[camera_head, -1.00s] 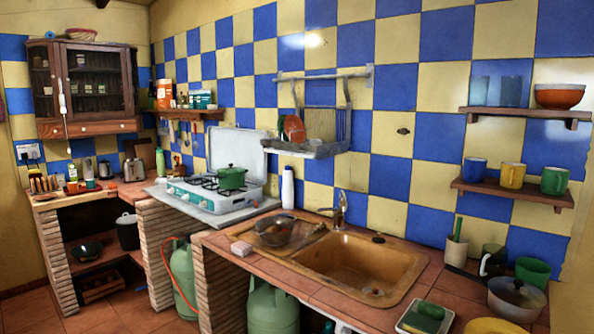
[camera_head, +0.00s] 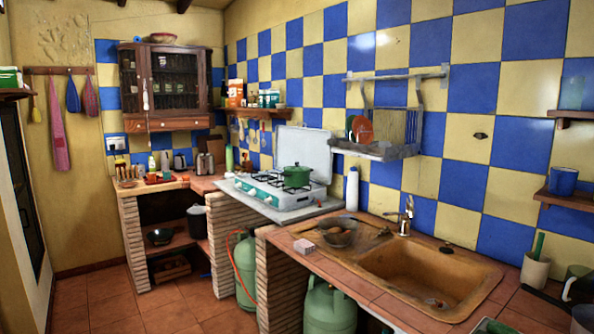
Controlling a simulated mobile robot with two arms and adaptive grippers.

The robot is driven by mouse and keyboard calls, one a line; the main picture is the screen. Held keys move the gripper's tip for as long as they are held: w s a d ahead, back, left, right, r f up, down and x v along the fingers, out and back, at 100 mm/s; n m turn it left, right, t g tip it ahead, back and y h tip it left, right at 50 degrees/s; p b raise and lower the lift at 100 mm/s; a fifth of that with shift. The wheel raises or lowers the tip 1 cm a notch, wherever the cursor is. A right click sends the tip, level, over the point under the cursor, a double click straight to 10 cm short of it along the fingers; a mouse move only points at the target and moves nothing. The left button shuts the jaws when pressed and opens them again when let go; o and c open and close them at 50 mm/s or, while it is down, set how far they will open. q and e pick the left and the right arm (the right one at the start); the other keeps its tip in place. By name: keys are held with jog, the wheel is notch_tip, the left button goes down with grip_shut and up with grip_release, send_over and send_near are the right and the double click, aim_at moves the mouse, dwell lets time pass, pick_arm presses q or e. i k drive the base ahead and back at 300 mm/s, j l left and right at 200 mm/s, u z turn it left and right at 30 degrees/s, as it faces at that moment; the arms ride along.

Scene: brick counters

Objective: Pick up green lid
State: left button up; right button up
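A green pot (camera_head: 297,176) stands on the camping stove (camera_head: 272,190) on the counter in the middle of the view. A green lid with a small knob (camera_head: 296,167) appears to sit on top of the pot; at this size I cannot make out the seam between lid and pot. The stove's pale cover is raised behind it. Neither of my grippers shows in the head view.
A brown sink (camera_head: 420,280) with a tap (camera_head: 404,216) lies in the right counter. A white bottle (camera_head: 352,188) stands right of the stove. Green gas bottles (camera_head: 330,308) stand below the counters. Floor at left is clear.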

aim_at(296, 168)
jog(key=i+j+u, duration=0.25)
jog(key=i, duration=0.25)
jog(key=i+u, duration=0.25)
jog(key=i, duration=0.2)
jog(key=i+j, duration=0.1)
jog(key=i, duration=0.35)
jog(key=i+j+z, duration=0.1)
jog(key=i, duration=0.4)
jog(key=i+j, duration=0.15)
jog(key=i, duration=0.3)
jog(key=i+j+z, duration=0.1)
jog(key=i, duration=0.35)
